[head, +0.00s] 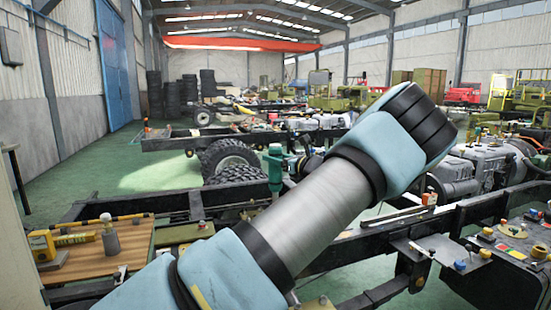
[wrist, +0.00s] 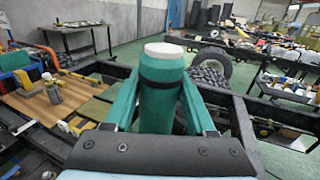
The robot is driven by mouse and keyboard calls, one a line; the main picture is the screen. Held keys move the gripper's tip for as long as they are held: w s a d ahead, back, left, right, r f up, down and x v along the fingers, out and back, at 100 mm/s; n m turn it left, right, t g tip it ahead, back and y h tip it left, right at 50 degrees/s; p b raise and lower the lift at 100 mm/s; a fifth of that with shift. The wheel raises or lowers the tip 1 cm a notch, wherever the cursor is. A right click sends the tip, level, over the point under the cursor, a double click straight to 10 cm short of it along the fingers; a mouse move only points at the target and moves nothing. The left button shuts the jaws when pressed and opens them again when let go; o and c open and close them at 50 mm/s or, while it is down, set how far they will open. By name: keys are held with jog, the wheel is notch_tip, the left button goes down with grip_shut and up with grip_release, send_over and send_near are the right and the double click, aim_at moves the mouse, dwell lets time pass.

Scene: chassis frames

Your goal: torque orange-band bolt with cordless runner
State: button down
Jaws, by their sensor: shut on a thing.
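My gripper (wrist: 160,92) is shut on a green cylinder with a pale top and a dark band, seemingly the cordless runner (wrist: 161,80); it stands between the two green fingers in the wrist view. In the head view the green body (head: 275,168) shows just left of my arm, above the chassis area, and my arm hides much of the gripper. Its working end is hidden. I cannot single out the orange-band bolt; several small coloured bolts stand on a dark plate (head: 437,250) at the right, but their bands are too small to tell.
A wooden board (head: 140,245) at the left carries a yellow tool (head: 42,246) and a small grey bottle (head: 110,240). Black chassis rails (head: 455,222) cross the front. Green floor at the left back (head: 100,190) is open.

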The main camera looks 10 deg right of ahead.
aim_at(280, 168)
jog(key=shift+f+b, duration=0.65)
jog(key=shift+f, duration=0.85)
dwell(2.2)
jog(key=shift+s+f, duration=0.1)
jog(key=shift+f, duration=0.35)
dwell(0.8)
jog(key=shift+r+p, duration=0.3)
jog(key=shift+p, duration=0.25)
dwell(1.0)
jog(key=shift+r+p, duration=1.15)
jog(key=shift+r, duration=0.55)
